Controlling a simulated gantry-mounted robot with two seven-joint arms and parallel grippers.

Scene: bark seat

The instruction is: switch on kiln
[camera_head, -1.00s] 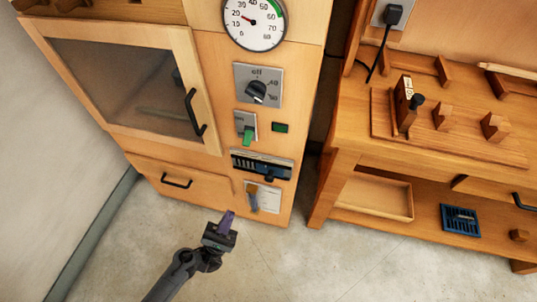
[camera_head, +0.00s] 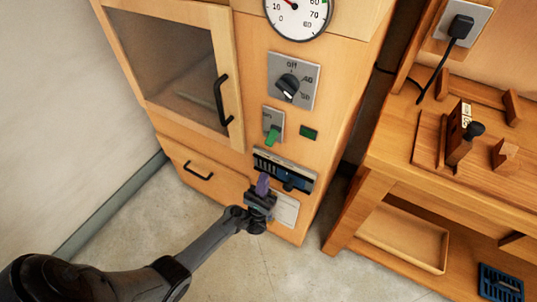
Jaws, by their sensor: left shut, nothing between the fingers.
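The kiln is a tall wooden cabinet (camera_head: 247,60) with a glazed door at left. Its front panel carries a round dial gauge (camera_head: 298,12), a black rotary knob (camera_head: 288,87) on a grey plate marked "off", and a green switch lever (camera_head: 271,135) on a small plate. A small dark green indicator (camera_head: 308,133) sits right of the lever. My left gripper (camera_head: 262,185) is shut and empty, its purplish fingertips pointing up in front of the lower panel, below the green lever. It partly covers the slider strip (camera_head: 285,170) and a paper label (camera_head: 285,209). My right gripper is not in view.
A black door handle (camera_head: 222,101) and a drawer handle (camera_head: 198,170) stick out from the cabinet. A wooden bench (camera_head: 390,165) with a clamp block stands at right, with a tray (camera_head: 404,236) and blue grate (camera_head: 500,283) below. A plug hangs on the wall socket.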

